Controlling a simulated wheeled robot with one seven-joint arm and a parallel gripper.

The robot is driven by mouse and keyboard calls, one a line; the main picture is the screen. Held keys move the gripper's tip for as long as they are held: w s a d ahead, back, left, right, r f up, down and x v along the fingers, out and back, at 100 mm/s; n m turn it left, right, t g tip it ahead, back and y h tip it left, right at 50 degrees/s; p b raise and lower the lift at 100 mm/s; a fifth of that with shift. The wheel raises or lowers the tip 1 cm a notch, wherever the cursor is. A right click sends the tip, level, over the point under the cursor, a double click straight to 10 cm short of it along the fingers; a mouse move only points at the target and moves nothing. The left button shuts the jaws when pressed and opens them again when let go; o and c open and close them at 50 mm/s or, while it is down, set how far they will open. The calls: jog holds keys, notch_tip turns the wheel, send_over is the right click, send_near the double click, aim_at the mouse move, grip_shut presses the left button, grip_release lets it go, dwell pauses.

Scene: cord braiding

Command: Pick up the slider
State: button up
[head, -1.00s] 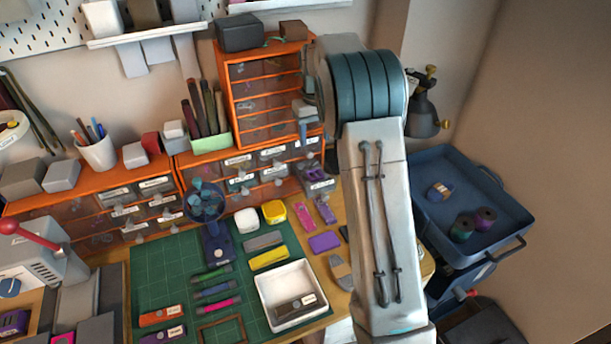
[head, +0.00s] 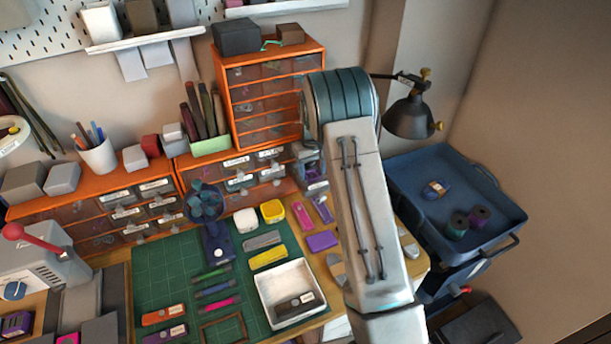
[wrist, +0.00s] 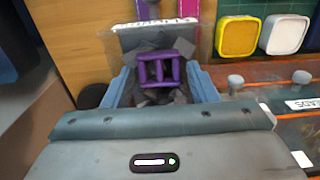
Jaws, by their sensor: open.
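A small purple slider (wrist: 166,70), shaped like a frame with bars, shows in the wrist view inside a pulled-out drawer (wrist: 155,30) with a white front edge. Grey pieces lie around and under it. My gripper (wrist: 163,80) is open, with one blue-grey finger on each side of the slider. I cannot tell whether the fingers touch it. In the head view the labelled drawer (head: 317,186) sticks out at the right end of the orange drawer unit, and my arm comes down over it, hiding much of the gripper.
Orange drawer cabinets (head: 265,48) stand close behind and beside the gripper. A yellow container (head: 272,210) and a white container (head: 246,220) sit on the bench. A white tray (head: 262,290) lies on the green mat (head: 165,262). A blue cart tray (head: 480,180) stands right, by a black lamp (head: 410,118).

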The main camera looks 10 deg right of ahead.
aim_at(314, 174)
jog(key=shift+f, duration=0.25)
jog(key=c, duration=0.7)
jog(key=shift+r, duration=0.15)
jog(key=shift+c, duration=0.2)
jog(key=r+b, duration=0.1)
jog(key=r, duration=0.3)
jog(key=shift+d+b, duration=0.2)
jog(key=shift+b, duration=0.1)
jog(key=s+d+r+b, duration=0.2)
jog(key=s+d+r, duration=0.4)
jog(key=d, duration=0.3)
jog(key=shift+s+d+r, duration=0.2)
jog(key=shift+s+r, duration=0.05)
jog(key=shift+r, duration=0.15)
